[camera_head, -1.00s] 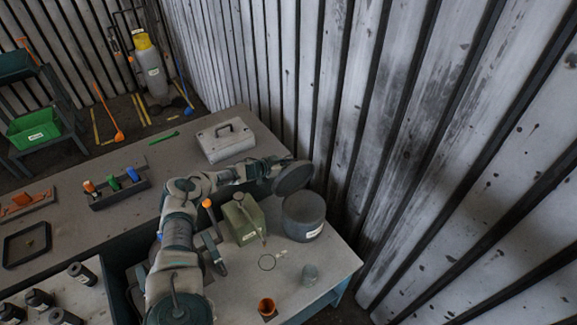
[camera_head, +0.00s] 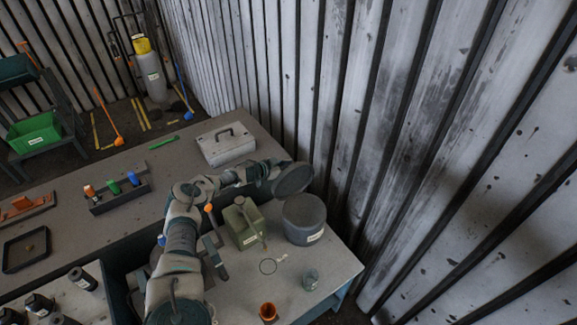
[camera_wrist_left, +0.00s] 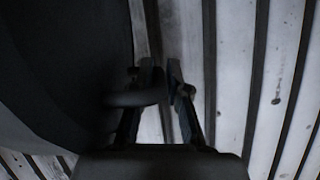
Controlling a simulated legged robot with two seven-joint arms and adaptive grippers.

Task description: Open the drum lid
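The drum (camera_head: 303,222) is a dark grey cylinder with a white label, standing upright on the bench near the wall. Its lid (camera_head: 293,180) is a dark round disc, tilted and raised above the back left of the drum, apart from its rim. My left gripper (camera_head: 268,172) is at the lid's left side, its fingers hard to make out from the head. In the left wrist view the lid (camera_wrist_left: 60,70) fills the left side, and its handle (camera_wrist_left: 132,99) reaches between the fingers of my left gripper (camera_wrist_left: 163,82), which look closed on it. My right gripper is not seen.
A green can (camera_head: 243,223) stands just left of the drum. A grey toolbox (camera_head: 226,146) lies behind my arm. The ribbed metal wall (camera_head: 400,150) rises close behind the drum.

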